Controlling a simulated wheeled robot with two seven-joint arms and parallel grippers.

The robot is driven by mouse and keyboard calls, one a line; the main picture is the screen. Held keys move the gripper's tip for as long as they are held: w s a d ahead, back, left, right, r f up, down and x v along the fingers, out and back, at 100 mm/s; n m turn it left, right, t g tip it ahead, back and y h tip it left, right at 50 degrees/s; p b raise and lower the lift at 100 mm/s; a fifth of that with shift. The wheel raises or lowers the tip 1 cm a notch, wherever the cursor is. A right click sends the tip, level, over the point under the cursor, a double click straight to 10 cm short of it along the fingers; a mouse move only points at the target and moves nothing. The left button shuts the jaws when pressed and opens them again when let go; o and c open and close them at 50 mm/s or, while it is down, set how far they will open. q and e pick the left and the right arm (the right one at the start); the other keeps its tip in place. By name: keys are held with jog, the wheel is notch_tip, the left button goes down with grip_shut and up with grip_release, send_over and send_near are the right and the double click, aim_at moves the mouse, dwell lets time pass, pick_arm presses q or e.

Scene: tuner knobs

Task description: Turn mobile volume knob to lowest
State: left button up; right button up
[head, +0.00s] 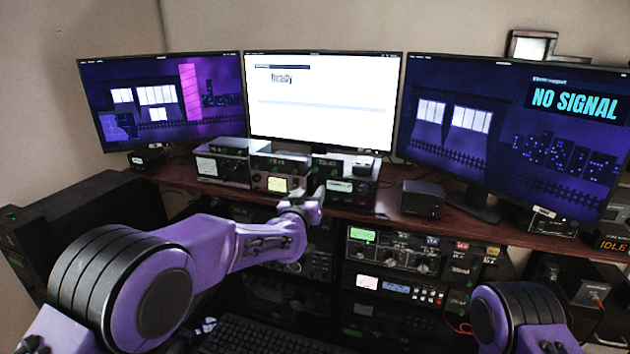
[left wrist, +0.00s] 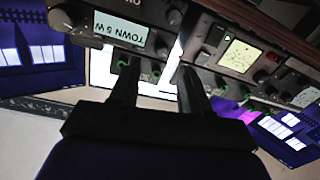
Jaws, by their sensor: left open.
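My left gripper (head: 308,203) is raised in front of the row of small radio units on the desk shelf. In the left wrist view its two dark fingers (left wrist: 158,75) are apart with nothing between them. Close to the fingertips is a radio unit (head: 352,197) with a lit display reading "TOWN 5 W" (left wrist: 118,34), upside down in the wrist view. A round knob (left wrist: 60,18) is at one end of it and another knob (left wrist: 173,17) at the other. I cannot read which knob is the mobile volume. My right gripper is out of view.
Other units (head: 222,168) stand to the left, one with a yellowish meter (left wrist: 240,55). Three monitors (head: 320,100) stand behind. A black box (head: 422,198) sits to the right on the shelf (head: 480,225). More radio panels (head: 400,255) and a keyboard (head: 260,338) are below.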

aim_at(316, 184)
pick_arm(q)
jog(key=shift+p+x, duration=0.6)
jog(key=shift+x, duration=1.75)
jog(key=shift+w+f, duration=0.1)
jog(key=shift+f, duration=0.1)
grip_shut()
